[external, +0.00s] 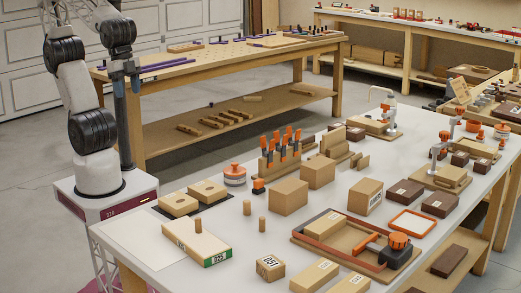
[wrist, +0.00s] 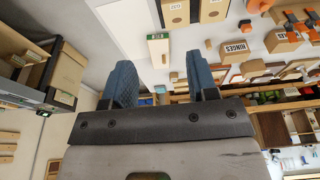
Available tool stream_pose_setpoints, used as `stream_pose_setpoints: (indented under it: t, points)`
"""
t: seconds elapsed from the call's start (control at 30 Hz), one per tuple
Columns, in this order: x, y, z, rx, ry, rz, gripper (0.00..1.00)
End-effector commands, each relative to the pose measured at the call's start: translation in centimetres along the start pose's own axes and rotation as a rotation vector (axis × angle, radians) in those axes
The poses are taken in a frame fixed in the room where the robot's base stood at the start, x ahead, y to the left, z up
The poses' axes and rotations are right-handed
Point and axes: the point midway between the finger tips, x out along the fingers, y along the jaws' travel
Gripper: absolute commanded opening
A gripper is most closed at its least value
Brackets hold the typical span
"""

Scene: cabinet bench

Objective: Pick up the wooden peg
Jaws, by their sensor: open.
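Three small upright wooden cylinders could be the wooden peg; I cannot tell which one is meant. In the external view, one peg (external: 247,207) and another peg (external: 262,224) stand on the white bench. A third short cylinder (external: 198,225) stands at the long wooden block with a green label (external: 190,243). My gripper (wrist: 160,65) shows in the wrist view with two blue fingers wide apart and nothing between them. It is well away from the pegs, up at the left in the external view.
Two wooden blocks (external: 207,191) lie on a dark mat left of the pegs. A round orange-topped container (external: 234,175), a rack of orange-handled tools (external: 280,158) and boxes (external: 288,196) stand behind and right. An orange-edged tray with a clamp (external: 355,240) is at the front right.

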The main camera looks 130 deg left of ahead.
Motion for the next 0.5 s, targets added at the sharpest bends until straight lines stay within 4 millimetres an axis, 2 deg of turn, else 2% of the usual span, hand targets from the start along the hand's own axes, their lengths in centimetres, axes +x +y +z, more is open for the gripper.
stream_pose_setpoints:
  t: [0.33,0.5]
  points:
    - [0.0,0.0,-0.1,-0.005,-0.001,0.0,0.55]
    - [0.3,-0.2,-1.2,-0.047,-0.007,-0.002,0.55]
